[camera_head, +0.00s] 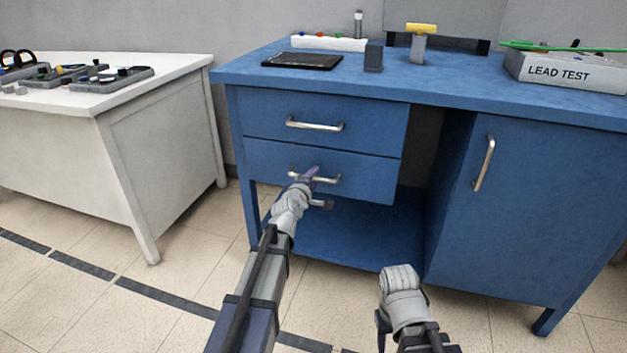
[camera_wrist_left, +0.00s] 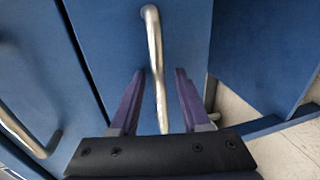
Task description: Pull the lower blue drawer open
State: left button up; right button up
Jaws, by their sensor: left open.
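The lower blue drawer (camera_head: 370,183) is the second one down in the blue desk, and its front looks flush with the upper drawer. Its silver bar handle (camera_head: 328,180) also shows in the left wrist view (camera_wrist_left: 152,30). My left gripper (camera_head: 311,174) is at this handle and hides part of it. In the left wrist view its two purple fingers (camera_wrist_left: 159,72) are open, one on each side of the bar, with gaps visible. My right gripper (camera_head: 401,283) hangs low in front of the desk, away from the drawers; its fingers cannot be made out.
The upper drawer (camera_head: 265,112) has a similar handle just above. A cupboard door (camera_head: 540,200) is on the right. A white table (camera_head: 170,150) stands at left. A lead test box (camera_head: 565,72) and small items lie on the desktop. The tiled floor in front is clear.

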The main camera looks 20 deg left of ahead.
pick_arm(q)
grip_shut()
dwell(1.4)
